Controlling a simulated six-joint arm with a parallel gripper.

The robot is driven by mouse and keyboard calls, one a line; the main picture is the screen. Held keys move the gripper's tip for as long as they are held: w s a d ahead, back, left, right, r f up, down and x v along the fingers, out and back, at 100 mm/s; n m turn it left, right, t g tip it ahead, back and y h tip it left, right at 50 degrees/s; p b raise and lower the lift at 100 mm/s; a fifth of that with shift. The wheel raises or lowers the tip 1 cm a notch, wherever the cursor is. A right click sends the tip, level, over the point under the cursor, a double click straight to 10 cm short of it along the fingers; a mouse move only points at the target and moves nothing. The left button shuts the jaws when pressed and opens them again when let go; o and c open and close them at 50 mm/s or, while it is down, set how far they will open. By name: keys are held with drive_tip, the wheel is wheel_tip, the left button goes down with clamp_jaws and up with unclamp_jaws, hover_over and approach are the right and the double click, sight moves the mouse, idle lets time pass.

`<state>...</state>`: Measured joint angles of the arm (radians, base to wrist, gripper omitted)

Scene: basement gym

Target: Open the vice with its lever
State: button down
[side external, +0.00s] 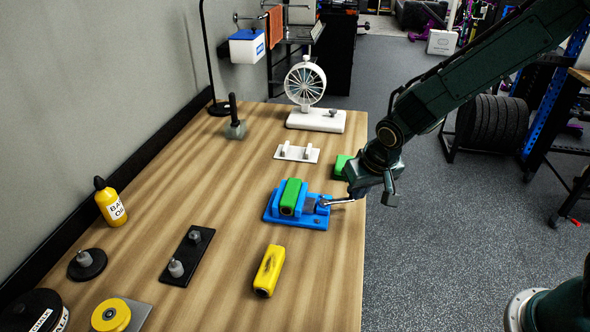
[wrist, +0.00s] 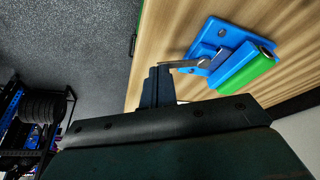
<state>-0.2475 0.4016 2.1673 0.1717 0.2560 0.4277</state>
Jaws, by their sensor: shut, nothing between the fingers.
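The blue vice (side external: 300,217) sits on the wooden table near its right edge, with a green bar (side external: 291,195) between its jaws. Its metal lever (side external: 336,201) sticks out to the right, toward my gripper (side external: 358,191). My gripper is shut and empty, its tips close to the lever's outer end. In the wrist view, the vice (wrist: 212,32), the green bar (wrist: 249,72) and the lever (wrist: 185,64) show at upper right. The tips of my gripper (wrist: 158,72) are at the lever's end; I cannot tell whether they touch.
A yellow bar (side external: 269,270) lies in front of the vice. Another green piece (side external: 342,164) is behind it, partly hidden by my arm.

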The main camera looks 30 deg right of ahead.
drive_tip(key=shift+w+d+n, duration=0.3)
drive_tip(key=shift+d+n, duration=0.05)
drive_tip(key=shift+n, duration=0.25)
idle(0.3)
drive_tip(key=shift+w+d+n+y, duration=0.5)
drive_tip(key=shift+w+n+y, duration=0.1)
drive_tip(key=shift+n, duration=0.4)
drive_tip(key=w+n, duration=0.1)
drive_tip(key=w+d+n+y, duration=0.1)
drive_tip(key=n, duration=0.1)
drive_tip(key=shift+w, duration=0.1)
drive_tip(key=w+n, duration=0.1)
drive_tip(key=n, duration=0.1)
drive_tip(key=w+n+y, duration=0.1)
drive_tip(key=w+n, duration=0.1)
drive_tip(key=shift+n+g, duration=0.4)
drive_tip(key=shift+w+a+n+g+y, duration=0.25)
drive_tip(key=shift+w+n, duration=0.25)
drive_tip(key=shift+n, duration=0.3)
drive_tip(key=shift+w+a+n+g+y, duration=0.15)
drive_tip(key=shift+w+n+y, duration=0.3)
drive_tip(key=shift+n, duration=0.35)
drive_tip(key=shift+d, duration=0.1)
drive_tip(key=shift+d, duration=0.1)
